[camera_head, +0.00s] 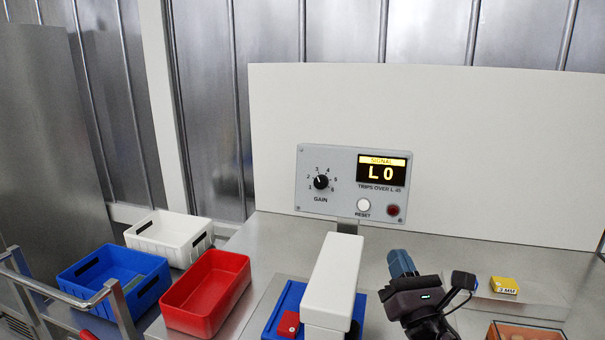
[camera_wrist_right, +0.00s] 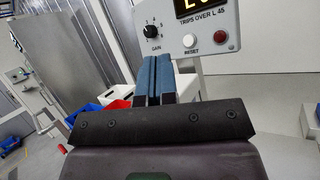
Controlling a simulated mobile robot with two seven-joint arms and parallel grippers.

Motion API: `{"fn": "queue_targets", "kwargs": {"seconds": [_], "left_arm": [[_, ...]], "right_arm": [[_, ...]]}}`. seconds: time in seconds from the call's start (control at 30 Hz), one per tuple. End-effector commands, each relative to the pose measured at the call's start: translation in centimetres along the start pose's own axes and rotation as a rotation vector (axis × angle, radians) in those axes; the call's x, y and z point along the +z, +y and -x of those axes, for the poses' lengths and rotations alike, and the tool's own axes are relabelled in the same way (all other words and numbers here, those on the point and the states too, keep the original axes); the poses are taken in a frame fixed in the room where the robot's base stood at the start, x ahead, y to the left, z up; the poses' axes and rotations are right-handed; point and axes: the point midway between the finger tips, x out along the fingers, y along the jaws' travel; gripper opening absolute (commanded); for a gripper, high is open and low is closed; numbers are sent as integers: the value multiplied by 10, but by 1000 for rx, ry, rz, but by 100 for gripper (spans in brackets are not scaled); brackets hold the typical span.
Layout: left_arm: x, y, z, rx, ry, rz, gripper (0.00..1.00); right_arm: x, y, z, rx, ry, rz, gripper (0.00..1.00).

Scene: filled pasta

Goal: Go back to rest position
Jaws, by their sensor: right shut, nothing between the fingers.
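My right gripper (camera_head: 402,262) is at the lower right of centre in the head view, above the steel table, with its blue fingers pointing up and away. In the right wrist view its two blue fingers (camera_wrist_right: 153,78) lie close together, shut with nothing between them. They point toward the grey control box (camera_head: 354,182), which stands at the back of the table and also shows in the wrist view (camera_wrist_right: 170,18). My left gripper is not in view.
A white bin (camera_head: 142,243), a blue bin (camera_head: 150,293) and a red bin (camera_head: 213,325) stand at the left. A white-topped device (camera_head: 334,280) stands left of my right gripper. A yellow block (camera_head: 504,285) lies at the right. The table behind the gripper is clear.

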Motion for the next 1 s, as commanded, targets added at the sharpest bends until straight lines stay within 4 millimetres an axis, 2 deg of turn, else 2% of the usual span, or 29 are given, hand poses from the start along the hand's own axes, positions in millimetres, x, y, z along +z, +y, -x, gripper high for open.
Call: {"fn": "queue_targets", "kwargs": {"seconds": [0.03, 0.27, 0.53, 0.8, 1.0], "left_arm": [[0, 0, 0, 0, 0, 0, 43], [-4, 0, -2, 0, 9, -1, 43], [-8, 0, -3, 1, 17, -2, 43], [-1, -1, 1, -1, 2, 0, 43], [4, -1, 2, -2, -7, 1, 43]], "right_arm": [[-15, -10, 14, -32, 39, -99, 0], [-62, -40, 70, -193, 148, -612, 0], [-122, -74, 169, -536, 189, -1351, 0], [-163, -89, 276, -952, 36, -2000, 0], [-179, -90, 345, -1237, -186, -2358, 0]]}}
